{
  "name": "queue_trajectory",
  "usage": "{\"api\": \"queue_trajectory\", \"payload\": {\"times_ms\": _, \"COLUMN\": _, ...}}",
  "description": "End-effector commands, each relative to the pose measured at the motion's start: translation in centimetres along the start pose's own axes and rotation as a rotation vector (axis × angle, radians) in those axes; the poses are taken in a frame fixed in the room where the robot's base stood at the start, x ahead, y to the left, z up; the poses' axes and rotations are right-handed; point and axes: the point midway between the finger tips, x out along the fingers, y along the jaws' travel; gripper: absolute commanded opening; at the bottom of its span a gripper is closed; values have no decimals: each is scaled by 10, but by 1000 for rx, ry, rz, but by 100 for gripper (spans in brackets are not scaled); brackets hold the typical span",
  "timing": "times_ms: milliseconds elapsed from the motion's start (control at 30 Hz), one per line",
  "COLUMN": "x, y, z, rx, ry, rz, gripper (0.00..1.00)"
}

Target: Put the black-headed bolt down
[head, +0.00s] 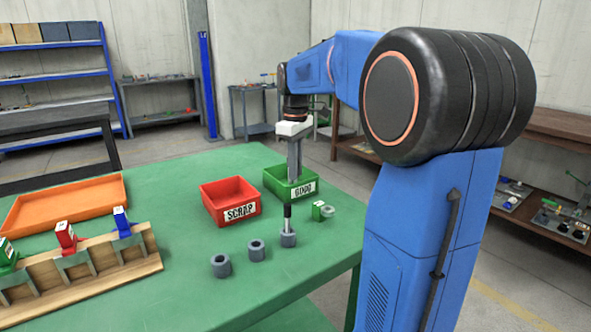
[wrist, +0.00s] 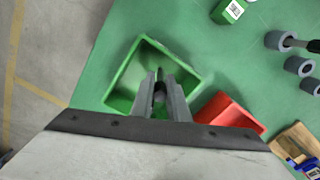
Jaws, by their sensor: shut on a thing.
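My gripper (head: 295,180) points down over the green GOOD bin (head: 276,181). In the wrist view its fingertips (wrist: 160,80) are over the same bin (wrist: 128,80) and close together on a small dark thing (wrist: 160,92). The fingers hide most of it, so I cannot tell what it is. A black-headed bolt (head: 287,211) stands upright in a grey ring (head: 288,239) on the green table, in front of the bin and apart from my gripper. It also shows at the right of the wrist view (wrist: 312,46).
The red SCRAP bin (head: 231,204) stands left of the green bin. Two more grey rings (head: 256,250) stand at the front, and another lies by a small green block (head: 318,211). A wooden rack (head: 90,276) and an orange tray (head: 65,207) are at the left.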

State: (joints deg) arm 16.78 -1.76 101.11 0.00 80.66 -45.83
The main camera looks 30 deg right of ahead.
Motion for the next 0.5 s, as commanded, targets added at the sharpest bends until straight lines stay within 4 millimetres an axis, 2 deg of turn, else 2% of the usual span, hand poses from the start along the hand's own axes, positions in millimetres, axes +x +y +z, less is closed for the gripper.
{"api": "queue_trajectory", "payload": {"times_ms": 400, "x": 6, "y": 0, "z": 0, "rx": 0, "ry": 0, "rz": 0, "gripper": 0}}
{"api": "queue_trajectory", "payload": {"times_ms": 433, "x": 6, "y": 0, "z": 0, "rx": 0, "ry": 0, "rz": 0, "gripper": 21}}
{"api": "queue_trajectory", "payload": {"times_ms": 500, "x": 6, "y": 0, "z": 0, "rx": 0, "ry": 0, "rz": 0, "gripper": 33}}
